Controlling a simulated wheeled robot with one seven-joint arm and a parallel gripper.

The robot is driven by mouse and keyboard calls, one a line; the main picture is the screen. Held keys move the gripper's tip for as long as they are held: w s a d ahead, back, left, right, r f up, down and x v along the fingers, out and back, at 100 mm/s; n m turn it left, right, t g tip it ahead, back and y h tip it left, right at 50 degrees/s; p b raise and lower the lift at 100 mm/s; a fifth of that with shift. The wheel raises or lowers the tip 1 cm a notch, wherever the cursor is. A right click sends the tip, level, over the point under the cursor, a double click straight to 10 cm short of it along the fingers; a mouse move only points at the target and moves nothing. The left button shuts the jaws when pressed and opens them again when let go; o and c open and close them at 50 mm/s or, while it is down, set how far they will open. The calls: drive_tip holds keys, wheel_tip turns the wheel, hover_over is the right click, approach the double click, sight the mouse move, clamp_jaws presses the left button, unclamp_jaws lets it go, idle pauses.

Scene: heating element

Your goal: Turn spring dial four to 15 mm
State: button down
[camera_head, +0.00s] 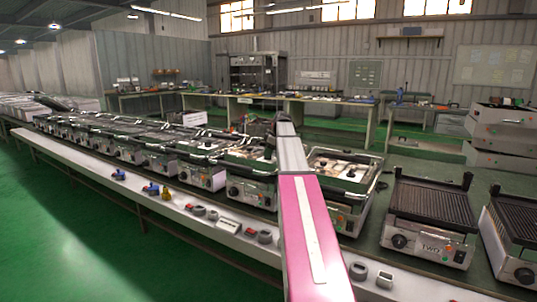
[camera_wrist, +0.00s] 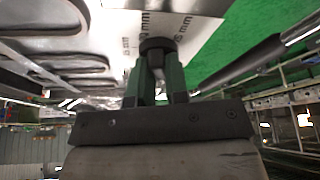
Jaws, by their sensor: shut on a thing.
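In the wrist view, a dark round dial (camera_wrist: 157,44) sits on a pale plate (camera_wrist: 120,30) printed with mm marks. One mark looks like 15 mm, to the right of the dial; others stand to its left and above. My gripper (camera_wrist: 158,64) has its two green fingers shut on the dial from both sides. I cannot tell which mark the dial points to. In the head view, my pink and grey arm reaches away over the row of grills, and it hides the dial and my fingertips.
Several grills line the conveyor; one with a ribbed plate (camera_head: 433,201) stands right of my arm, and an open one (camera_head: 340,170) is beside it. Loose knobs and rings (camera_head: 264,236) lie on the front ledge (camera_head: 160,208). The green floor at the left is clear.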

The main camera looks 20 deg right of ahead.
drive_tip(key=m, duration=0.2)
drive_tip(key=m+t+h, duration=0.1)
drive_tip(key=m, duration=0.2)
drive_tip(key=shift+s+m+t+h, duration=0.1)
drive_tip(key=shift+m+t+h, duration=0.2)
drive_tip(key=m+h, duration=0.1)
drive_tip(key=m, duration=0.1)
drive_tip(key=m+h, duration=0.1)
drive_tip(key=m, duration=0.2)
drive_tip(key=shift+a+t, duration=0.1)
drive_tip(key=shift+t, duration=0.2)
drive_tip(key=m+h, duration=0.2)
drive_tip(key=m, duration=0.3)
drive_tip(key=shift+a+m, duration=0.1)
drive_tip(key=shift+m, duration=0.3)
drive_tip(key=m+g+h, duration=0.1)
drive_tip(key=m, duration=0.4)
drive_tip(key=shift+g+h, duration=0.4)
drive_tip(key=shift+m, duration=0.3)
drive_tip(key=c, duration=1.1)
unclamp_jaws()
drive_tip(key=v, duration=1)
drive_tip(key=shift+a+r, duration=0.15)
drive_tip(key=shift+r, duration=0.25)
